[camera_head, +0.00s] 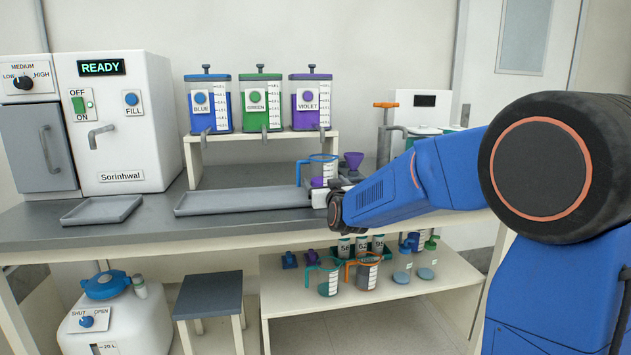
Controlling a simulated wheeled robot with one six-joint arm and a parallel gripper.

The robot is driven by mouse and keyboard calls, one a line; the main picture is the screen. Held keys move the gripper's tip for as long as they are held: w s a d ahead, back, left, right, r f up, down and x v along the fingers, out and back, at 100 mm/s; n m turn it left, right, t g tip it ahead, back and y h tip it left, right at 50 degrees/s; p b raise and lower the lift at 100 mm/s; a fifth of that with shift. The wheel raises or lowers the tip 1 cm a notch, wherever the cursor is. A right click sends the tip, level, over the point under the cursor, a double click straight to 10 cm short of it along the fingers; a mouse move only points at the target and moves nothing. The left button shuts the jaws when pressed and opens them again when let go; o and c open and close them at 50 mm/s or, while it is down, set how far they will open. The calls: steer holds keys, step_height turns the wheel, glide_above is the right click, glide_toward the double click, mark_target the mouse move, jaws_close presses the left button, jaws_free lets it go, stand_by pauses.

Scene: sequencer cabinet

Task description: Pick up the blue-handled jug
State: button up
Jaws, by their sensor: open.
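The blue-handled jug (326,170) is a clear measuring jug with a blue rim and a blue handle on its left side. It stands upright on the grey counter, near the right end of the long grey tray. My gripper (322,194) is open at the jug's lower front, reaching in from the right. The gripper and my arm hide the jug's base. I cannot tell whether the jug is between the fingers or whether they touch it.
A purple funnel (353,160) stands close behind the jug. The long tray (235,201) lies to the left. A raised shelf (262,138) carries blue, green and violet dispensers. The lower shelf (345,312) holds a teal-handled jug (329,279) and an orange-handled jug (367,274).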

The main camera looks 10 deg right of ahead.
mark_target(326, 172)
steer(key=shift+w, duration=0.35)
steer(key=c, duration=1.4)
steer(key=shift+o, duration=0.2)
steer(key=shift+r, duration=0.2)
steer(key=shift+r, duration=0.25)
step_height(326, 172, up, 3)
steer(key=shift+f, duration=0.1)
steer(key=s, duration=1.8)
